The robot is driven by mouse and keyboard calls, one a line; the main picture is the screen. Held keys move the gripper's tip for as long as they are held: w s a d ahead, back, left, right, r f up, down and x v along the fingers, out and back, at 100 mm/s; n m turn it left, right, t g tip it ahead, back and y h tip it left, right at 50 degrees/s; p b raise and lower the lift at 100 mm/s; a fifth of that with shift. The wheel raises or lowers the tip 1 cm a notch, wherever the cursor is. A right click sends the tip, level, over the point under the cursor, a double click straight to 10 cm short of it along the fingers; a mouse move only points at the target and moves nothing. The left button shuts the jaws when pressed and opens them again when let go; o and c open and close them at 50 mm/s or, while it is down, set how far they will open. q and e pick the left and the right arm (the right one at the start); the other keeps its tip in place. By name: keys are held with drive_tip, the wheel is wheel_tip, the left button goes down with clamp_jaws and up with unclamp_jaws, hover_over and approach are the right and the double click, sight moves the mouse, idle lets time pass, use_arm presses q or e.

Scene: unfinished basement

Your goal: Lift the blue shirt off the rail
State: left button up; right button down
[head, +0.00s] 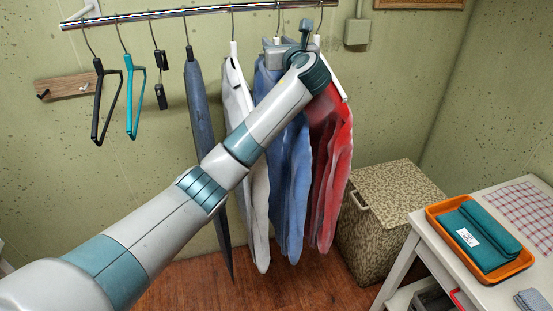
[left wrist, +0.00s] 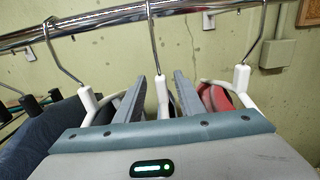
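The blue shirt (head: 293,185) hangs on a white hanger from the metal rail (head: 200,12), between a white shirt (head: 238,110) and a red shirt (head: 336,165). My left arm crosses in front of it and hides part of its upper body. My left gripper (head: 287,42) is at the top of the blue shirt, just below the rail. In the left wrist view, its two grey fingers (left wrist: 160,90) stand apart on either side of a white hanger neck (left wrist: 162,92), with a gap on each side. My right gripper is not in view.
A dark blue garment (head: 205,130) and empty black (head: 97,105) and teal (head: 131,95) hangers hang to the left. A speckled hamper (head: 385,220) stands right of the shirts. A white table (head: 520,185) with an orange tray (head: 436,217) is at the right.

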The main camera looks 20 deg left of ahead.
use_arm(q)
drive_tip(key=p+x, duration=0.1)
drive_tip(key=x, duration=0.2)
drive_tip(key=shift+r+p, duration=0.25)
drive_tip(key=shift+p, duration=0.15)
drive_tip(key=shift+x, duration=0.8)
drive_tip(key=shift+d+f, duration=0.1)
drive_tip(key=shift+f, duration=0.05)
clamp_jaws()
